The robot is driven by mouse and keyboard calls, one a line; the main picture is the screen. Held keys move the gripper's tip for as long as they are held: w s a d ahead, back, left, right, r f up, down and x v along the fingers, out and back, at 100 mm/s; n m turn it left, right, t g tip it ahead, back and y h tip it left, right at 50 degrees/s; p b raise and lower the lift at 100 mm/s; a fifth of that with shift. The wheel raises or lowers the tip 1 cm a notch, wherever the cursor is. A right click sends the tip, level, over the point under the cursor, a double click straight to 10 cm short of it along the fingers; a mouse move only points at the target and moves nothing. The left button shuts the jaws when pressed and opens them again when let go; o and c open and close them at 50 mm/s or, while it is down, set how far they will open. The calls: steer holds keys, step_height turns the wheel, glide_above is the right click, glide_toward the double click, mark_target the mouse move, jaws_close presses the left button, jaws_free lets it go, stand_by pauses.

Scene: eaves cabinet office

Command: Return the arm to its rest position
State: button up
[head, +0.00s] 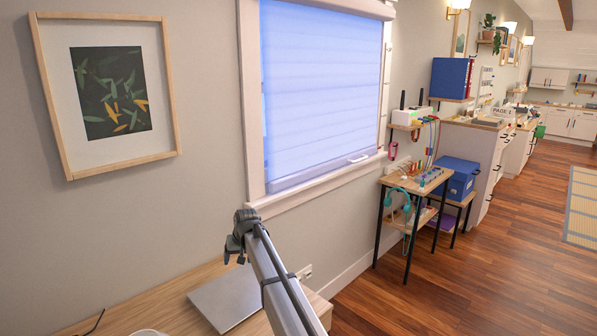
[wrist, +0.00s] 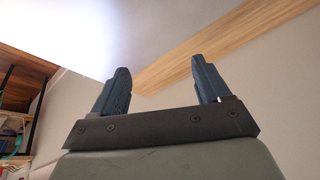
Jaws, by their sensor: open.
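My gripper (wrist: 163,85) shows in the wrist view with its two dark fingers apart and nothing between them. Beyond the fingers are a pale wall and a light wooden strip (wrist: 225,40). In the head view a grey arm link, mine, rises from the bottom edge over a wooden desk.
The wooden desk (head: 150,300) holds a closed grey laptop (head: 226,298) close to the arm. A framed leaf print (head: 110,92) and a window with a blind (head: 320,90) are on the wall. A small side table (head: 410,183) stands beyond; the wooden floor (head: 480,270) at right is clear.

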steer(key=w+d+f, duration=0.1)
steer(key=d, duration=0.4)
steer(key=w+d+f+m, duration=0.1)
steer(key=d, duration=0.4)
steer(key=w+d+f+m, duration=0.1)
steer(key=d, duration=0.4)
steer(key=shift+d+f, duration=0.15)
steer(key=shift+f, duration=0.25)
steer(key=d+f+m+t+h, duration=0.1)
steer(key=d+f+m, duration=0.1)
steer(key=d, duration=0.7)
steer(key=d+f+m, duration=0.1)
steer(key=d+f, duration=0.2)
steer(key=d, duration=0.6)
steer(key=s+d+f+m, duration=0.2)
steer(key=s+d+f, duration=0.4)
steer(key=d+f, duration=0.3)
steer(key=s+a+f+n+g+h, duration=0.1)
steer(key=s+f+g, duration=0.2)
steer(key=s+f, duration=0.95)
steer(key=s+a+f+g, duration=0.1)
steer(key=s+f+g, duration=0.2)
steer(key=s+f, duration=0.95)
steer(key=s+a+f+n+g+h, duration=0.1)
steer(key=s+g, duration=0.4)
steer(key=s, duration=3.1)
steer(key=shift+s+a+f+n, duration=0.25)
steer(key=shift+a+f+n, duration=0.2)
steer(key=shift+n, duration=0.25)
